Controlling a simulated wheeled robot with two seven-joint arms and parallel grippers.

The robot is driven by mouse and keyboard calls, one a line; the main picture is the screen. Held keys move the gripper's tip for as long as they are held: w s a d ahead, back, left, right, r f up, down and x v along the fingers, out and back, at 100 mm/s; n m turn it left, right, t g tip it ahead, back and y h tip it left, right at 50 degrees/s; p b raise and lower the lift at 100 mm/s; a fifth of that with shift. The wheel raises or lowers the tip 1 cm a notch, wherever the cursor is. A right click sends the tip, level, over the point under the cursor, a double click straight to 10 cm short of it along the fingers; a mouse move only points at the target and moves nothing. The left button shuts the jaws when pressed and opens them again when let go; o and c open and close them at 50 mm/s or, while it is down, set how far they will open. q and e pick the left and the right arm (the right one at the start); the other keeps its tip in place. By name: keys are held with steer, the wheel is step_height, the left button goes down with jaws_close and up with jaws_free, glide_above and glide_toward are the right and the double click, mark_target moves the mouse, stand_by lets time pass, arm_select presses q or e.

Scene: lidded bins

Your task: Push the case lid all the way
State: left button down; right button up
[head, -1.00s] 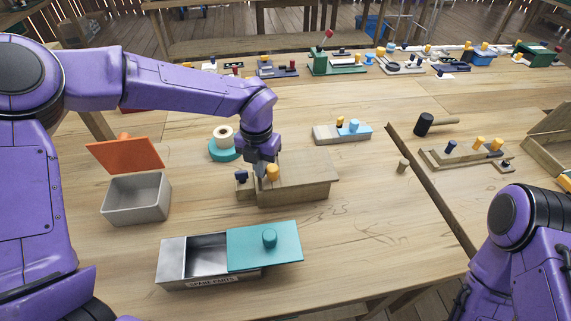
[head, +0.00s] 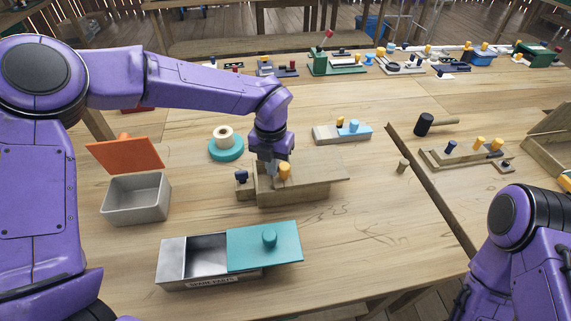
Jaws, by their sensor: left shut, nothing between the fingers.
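The wooden case (head: 300,195) stands in the middle of the near table. Its flat wooden lid (head: 320,170) lies on top and overhangs the case on the right. My left gripper (head: 271,171) is shut and empty, pointing down just left of the knob. It looks to be against the knob, but the contact is partly hidden. A dark blue knob (head: 241,176) sits on the wooden part at the case's left end. My right arm shows at the lower right, with its gripper out of view.
A metal box with a teal lid (head: 285,250) stands in front. A grey bin (head: 135,198) with a raised orange lid (head: 125,154) is at left. Table right of the case is mostly clear, with a small peg (head: 403,166).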

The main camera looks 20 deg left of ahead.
mark_target(304, 174)
arm_select(q)
steer(key=shift+w+d, duration=0.3)
steer(key=shift+d, duration=0.35)
steer(key=shift+w+d, duration=0.3)
steer(key=shift+d, duration=0.4)
steer(key=shift+w+d, duration=0.3)
steer(key=shift+d, duration=0.35)
steer(key=shift+w+d+p, duration=0.15)
steer(key=shift+w+d, duration=0.25)
steer(key=shift+d, duration=0.4)
steer(key=shift+w+d+p, duration=0.2)
steer(key=shift+w+d, duration=0.15)
steer(key=shift+d, duration=0.4)
steer(key=shift+w+d+p, duration=0.15)
steer(key=shift+w+d, duration=0.25)
steer(key=shift+d, duration=0.5)
steer(key=shift+s+a, duration=0.25)
steer(key=shift+a, duration=0.45)
steer(key=shift+r, duration=0.15)
step_height(304, 174, up, 7)
steer(key=p, duration=0.5)
steer(key=shift+p, duration=0.3)
